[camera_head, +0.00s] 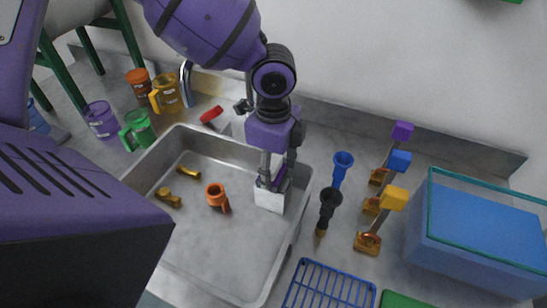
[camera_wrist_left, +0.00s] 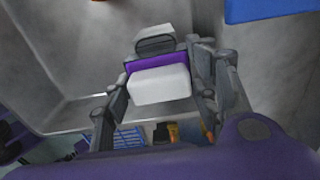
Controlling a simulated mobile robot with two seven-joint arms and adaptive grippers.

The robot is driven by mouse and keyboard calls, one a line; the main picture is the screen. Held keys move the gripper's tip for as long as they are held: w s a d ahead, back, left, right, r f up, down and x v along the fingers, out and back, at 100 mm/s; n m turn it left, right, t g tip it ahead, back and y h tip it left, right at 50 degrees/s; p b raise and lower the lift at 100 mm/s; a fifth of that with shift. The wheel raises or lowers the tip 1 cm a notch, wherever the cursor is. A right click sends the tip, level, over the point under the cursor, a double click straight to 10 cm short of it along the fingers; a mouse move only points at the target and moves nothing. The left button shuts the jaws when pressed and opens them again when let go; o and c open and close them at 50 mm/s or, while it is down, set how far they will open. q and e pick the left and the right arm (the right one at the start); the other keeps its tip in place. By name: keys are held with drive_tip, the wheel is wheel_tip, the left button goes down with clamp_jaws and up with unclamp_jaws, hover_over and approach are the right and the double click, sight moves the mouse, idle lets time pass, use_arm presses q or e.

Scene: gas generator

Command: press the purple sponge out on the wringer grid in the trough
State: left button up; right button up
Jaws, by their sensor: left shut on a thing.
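My left gripper (camera_head: 270,180) comes down over the right part of a grey metal basin (camera_head: 290,235). It is shut on a block with a purple layer and a white layer, which I take for the purple sponge (camera_head: 270,198). In the left wrist view the sponge's white part (camera_wrist_left: 160,85) and a purple strip sit between the fingers. I cannot tell whether the sponge touches the basin floor. A blue wire grid (camera_head: 328,286), likely the wringer grid, lies outside this basin at the lower right, cut by the picture edge. My right gripper is not in view.
An orange fitting (camera_head: 216,196) and brass pieces (camera_head: 168,197) lie in the basin. Blue (camera_head: 341,170) and black (camera_head: 329,205) funnels and several colour-topped levers (camera_head: 394,198) stand right of it. A blue tank (camera_head: 480,240) is far right. Several mugs (camera_head: 137,130) stand left.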

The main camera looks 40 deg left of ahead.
use_arm(q)
drive_tip(key=shift+f, duration=0.25)
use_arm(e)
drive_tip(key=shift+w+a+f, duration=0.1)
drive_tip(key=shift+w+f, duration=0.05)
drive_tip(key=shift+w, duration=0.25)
use_arm(q)
drive_tip(key=shift+f, duration=0.1)
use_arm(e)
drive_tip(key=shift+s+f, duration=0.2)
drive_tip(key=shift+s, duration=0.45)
use_arm(q)
drive_tip(key=shift+b, duration=0.3)
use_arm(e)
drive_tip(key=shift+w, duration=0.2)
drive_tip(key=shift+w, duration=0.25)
use_arm(q)
drive_tip(key=shift+s+f, duration=0.1)
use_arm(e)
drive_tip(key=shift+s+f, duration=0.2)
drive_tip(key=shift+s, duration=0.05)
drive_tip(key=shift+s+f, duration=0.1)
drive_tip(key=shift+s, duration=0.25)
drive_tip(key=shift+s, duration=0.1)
